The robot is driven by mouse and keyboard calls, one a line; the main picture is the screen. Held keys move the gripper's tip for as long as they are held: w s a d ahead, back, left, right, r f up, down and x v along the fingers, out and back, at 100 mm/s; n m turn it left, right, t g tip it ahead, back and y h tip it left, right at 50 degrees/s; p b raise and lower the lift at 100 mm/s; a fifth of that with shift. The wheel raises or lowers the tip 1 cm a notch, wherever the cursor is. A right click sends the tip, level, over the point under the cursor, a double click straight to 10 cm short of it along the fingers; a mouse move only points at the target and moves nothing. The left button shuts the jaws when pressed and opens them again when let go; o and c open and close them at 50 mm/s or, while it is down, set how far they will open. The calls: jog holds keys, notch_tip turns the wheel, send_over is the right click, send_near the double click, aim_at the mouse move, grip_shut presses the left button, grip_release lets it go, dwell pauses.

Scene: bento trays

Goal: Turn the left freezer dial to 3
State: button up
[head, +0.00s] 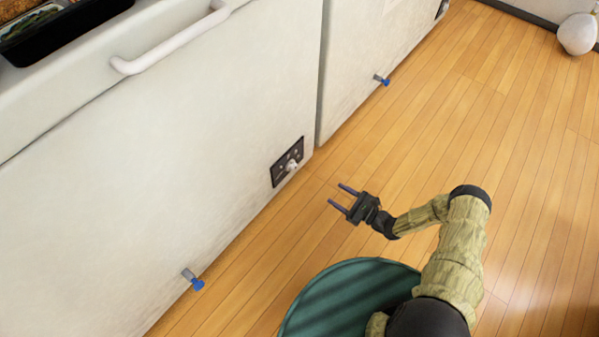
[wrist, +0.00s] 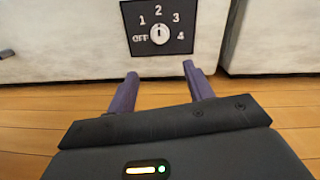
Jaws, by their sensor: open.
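The left freezer (head: 180,150) is a white chest with a black dial panel (head: 279,172) low at its right end. The panel also shows in the wrist view (wrist: 182,46), marked OFF, 1, 2, 3 and 4. The round white dial (wrist: 160,34) sits at its middle; it also shows in the head view (head: 291,165). A small mark on the dial seems to point up toward 2, but it is too small to be sure. My gripper (head: 337,194) is open and empty, in front of the panel and apart from it. In the wrist view its fingertips (wrist: 164,74) show below the dial.
A second white freezer (head: 365,50) stands to the right, past a narrow gap. Blue-tipped drain taps (head: 196,283) stick out low from both fronts. A white handle (head: 170,45) juts out above. The wooden floor (head: 480,120) is clear to the right.

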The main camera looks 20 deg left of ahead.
aim_at(292, 167)
dwell(0.3)
jog(key=b+x, duration=0.7)
jog(key=x, duration=1)
jog(key=shift+a, duration=0.2)
jog(key=shift+c, duration=0.2)
jog(key=c, duration=0.9)
